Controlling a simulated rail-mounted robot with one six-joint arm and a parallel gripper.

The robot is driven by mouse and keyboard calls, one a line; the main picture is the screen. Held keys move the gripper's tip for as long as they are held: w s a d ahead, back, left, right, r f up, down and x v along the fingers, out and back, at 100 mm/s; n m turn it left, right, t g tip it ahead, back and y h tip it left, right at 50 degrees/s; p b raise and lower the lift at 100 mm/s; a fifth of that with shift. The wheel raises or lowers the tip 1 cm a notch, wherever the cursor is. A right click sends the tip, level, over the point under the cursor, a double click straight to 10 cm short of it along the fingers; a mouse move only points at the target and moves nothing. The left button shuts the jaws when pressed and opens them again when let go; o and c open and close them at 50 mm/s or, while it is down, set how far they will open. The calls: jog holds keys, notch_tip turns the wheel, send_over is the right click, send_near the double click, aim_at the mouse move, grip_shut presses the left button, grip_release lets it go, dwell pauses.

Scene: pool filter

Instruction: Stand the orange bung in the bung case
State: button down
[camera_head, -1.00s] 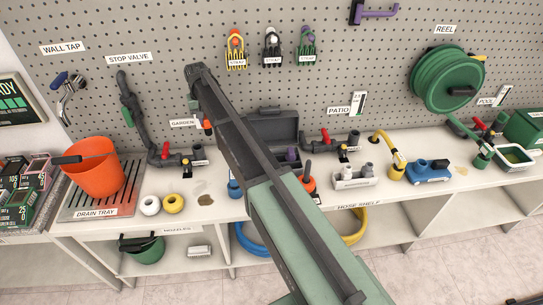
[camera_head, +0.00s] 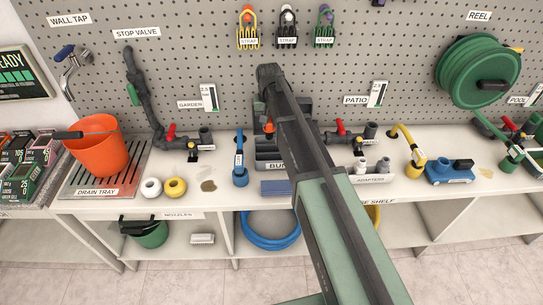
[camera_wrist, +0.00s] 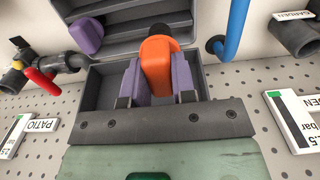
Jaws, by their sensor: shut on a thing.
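The orange bung (camera_wrist: 158,62) is held between the purple fingertips of my gripper (camera_wrist: 158,84) in the wrist view. A bit of its orange also shows beside my arm in the head view (camera_head: 269,127). The grey bung case (camera_head: 262,164) stands open on the shelf, partly hidden by my arm. In the wrist view, the bung overlaps the case (camera_wrist: 174,21), near the join of its two halves; its height above the case is unclear. A purple bung (camera_wrist: 88,36) sits in the case, to the left of my gripper.
A blue hose end (camera_head: 240,160) stands close left of the case. A valve with a red handle (camera_wrist: 42,84) lies on the other side. A blue-grey flat block (camera_head: 276,187) lies in front. The pegboard is close behind.

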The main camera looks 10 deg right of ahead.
notch_tip(320, 180, down, 10)
jog(key=b, duration=0.7)
jog(key=shift+f+b, duration=0.1)
jog(key=shift+b, duration=0.2)
jog(key=shift+r, duration=0.3)
jog(key=shift+f, duration=0.2)
jog(key=c, duration=0.9)
grip_release()
jog(key=shift+c, duration=0.2)
jog(key=shift+r, duration=0.15)
notch_tip(320, 180, up, 12)
jog(key=p, duration=1.3)
jog(key=shift+r, duration=0.2)
jog(key=s+n, duration=0.2)
jog(key=s, duration=2.4)
jog(key=shift+s+f, duration=0.2)
jog(key=shift+s, duration=0.1)
